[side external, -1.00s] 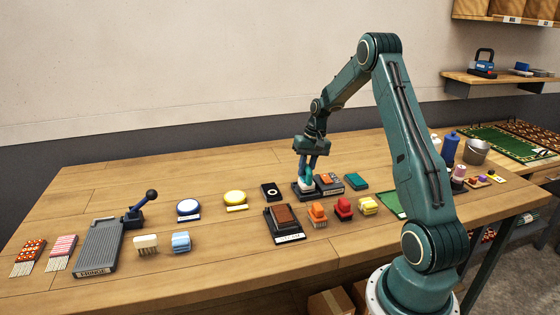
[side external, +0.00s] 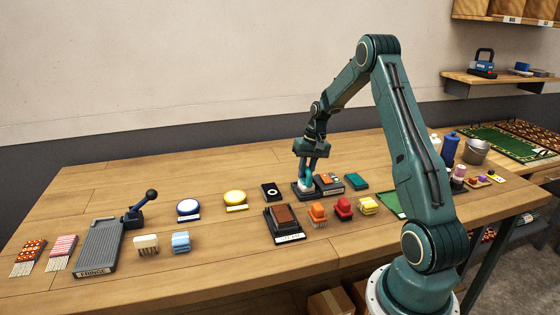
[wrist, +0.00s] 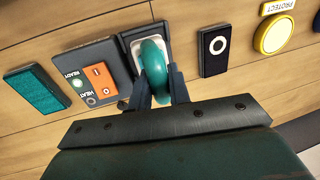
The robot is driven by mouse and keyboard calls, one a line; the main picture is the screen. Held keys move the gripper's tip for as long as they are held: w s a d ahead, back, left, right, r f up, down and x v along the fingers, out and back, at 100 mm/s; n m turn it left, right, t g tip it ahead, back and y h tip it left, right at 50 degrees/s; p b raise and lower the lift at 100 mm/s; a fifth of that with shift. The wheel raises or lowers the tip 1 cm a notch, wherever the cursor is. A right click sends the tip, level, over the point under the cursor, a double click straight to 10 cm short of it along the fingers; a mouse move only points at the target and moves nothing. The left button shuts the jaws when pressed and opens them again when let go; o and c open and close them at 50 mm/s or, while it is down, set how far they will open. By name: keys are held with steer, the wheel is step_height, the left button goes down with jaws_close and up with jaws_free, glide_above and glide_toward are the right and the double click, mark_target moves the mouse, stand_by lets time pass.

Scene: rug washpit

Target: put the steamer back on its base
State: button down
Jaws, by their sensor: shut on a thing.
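The steamer (wrist: 153,60) has a rounded teal handle and a pale bottom part. My gripper (wrist: 158,84) is shut on the handle, one finger on each side. In the side external view my gripper (side external: 307,174) points down with the steamer (side external: 305,185) at its tips. The dark base (wrist: 80,50) has a panel with READY and HEAT labels, a green light and an orange block. The steamer is at the cradle end of the base, away from the panel. Whether its bottom fully rests there is hidden. The base (side external: 333,190) also shows in the side external view.
A teal pad (side external: 357,181) lies right of the base and a black block with a white ring (side external: 271,191) left. Bare wood lies behind.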

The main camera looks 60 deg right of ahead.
steer(key=c, duration=1.2)
jaws_free()
steer(key=shift+c, duration=0.2)
steer(key=shift+o, duration=0.5)
steer(key=shift+o, duration=1.2)
steer(key=shift+r, duration=0.15)
steer(key=shift+r, duration=3.35)
steer(key=shift+r, duration=0.1)
